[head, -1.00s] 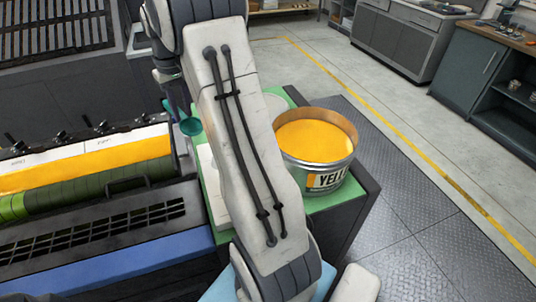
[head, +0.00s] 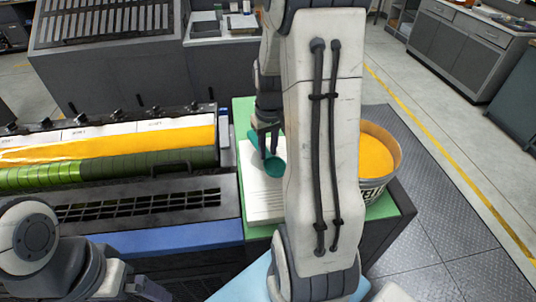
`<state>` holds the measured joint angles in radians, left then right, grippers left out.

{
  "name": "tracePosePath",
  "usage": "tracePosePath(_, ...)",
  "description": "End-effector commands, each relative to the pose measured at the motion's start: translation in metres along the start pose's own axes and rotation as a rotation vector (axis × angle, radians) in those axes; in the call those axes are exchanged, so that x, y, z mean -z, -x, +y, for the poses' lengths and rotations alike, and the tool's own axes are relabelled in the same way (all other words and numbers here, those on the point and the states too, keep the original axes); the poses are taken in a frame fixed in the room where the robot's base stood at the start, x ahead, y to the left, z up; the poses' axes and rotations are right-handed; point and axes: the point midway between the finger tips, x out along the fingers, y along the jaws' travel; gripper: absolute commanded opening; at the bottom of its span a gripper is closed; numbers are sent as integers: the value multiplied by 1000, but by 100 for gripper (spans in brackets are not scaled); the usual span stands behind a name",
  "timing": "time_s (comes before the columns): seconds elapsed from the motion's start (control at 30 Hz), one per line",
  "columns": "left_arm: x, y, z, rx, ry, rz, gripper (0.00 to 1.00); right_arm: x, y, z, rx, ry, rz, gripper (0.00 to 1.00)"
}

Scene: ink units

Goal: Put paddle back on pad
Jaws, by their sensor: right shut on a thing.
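My right gripper (head: 267,147) is shut on the teal paddle (head: 275,168). It holds the paddle over the far part of a white pad (head: 262,206), with the paddle's round end low and toward me. I cannot tell whether the paddle touches the pad. The pad lies on a green top (head: 244,108), and my right arm hides its right side. My left arm shows at the lower left, but its gripper is not visible.
An open tin of yellow ink (head: 378,160) stands right of my right arm, partly hidden by it. The press with yellow and green rollers (head: 110,160) is on the left, with a blue ledge (head: 165,242) in front. Floor is clear at right.

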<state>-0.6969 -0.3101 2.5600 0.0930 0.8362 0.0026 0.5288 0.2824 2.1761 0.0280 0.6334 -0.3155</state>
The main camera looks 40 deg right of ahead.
Motion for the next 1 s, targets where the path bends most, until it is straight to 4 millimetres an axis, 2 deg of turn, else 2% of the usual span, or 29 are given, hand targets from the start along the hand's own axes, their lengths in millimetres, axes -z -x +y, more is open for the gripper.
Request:
tracePosePath(0.1,0,7,0,0,0,0,100,-2,-18,0,2,-1,-7,0)
tracePosePath(0.2,0,9,1,0,0,0,100,-2,-28,0,1,-1,-4,0)
tracePosePath(0.57,0,5,0,0,0,0,100,-2,-34,1,0,-2,-1,0)
tracePosePath(0.6,0,6,0,0,0,0,100,-2,-33,1,0,-2,-1,39)
tracePosePath(0.63,0,6,0,0,0,0,100,-2,-32,1,0,-2,-1,50)
tracePosePath(0.67,0,6,0,0,0,0,100,-2,-32,1,0,-2,-1,57)
tracePosePath(1.0,0,9,1,0,0,0,100,-2,-29,0,0,-2,-1,57)
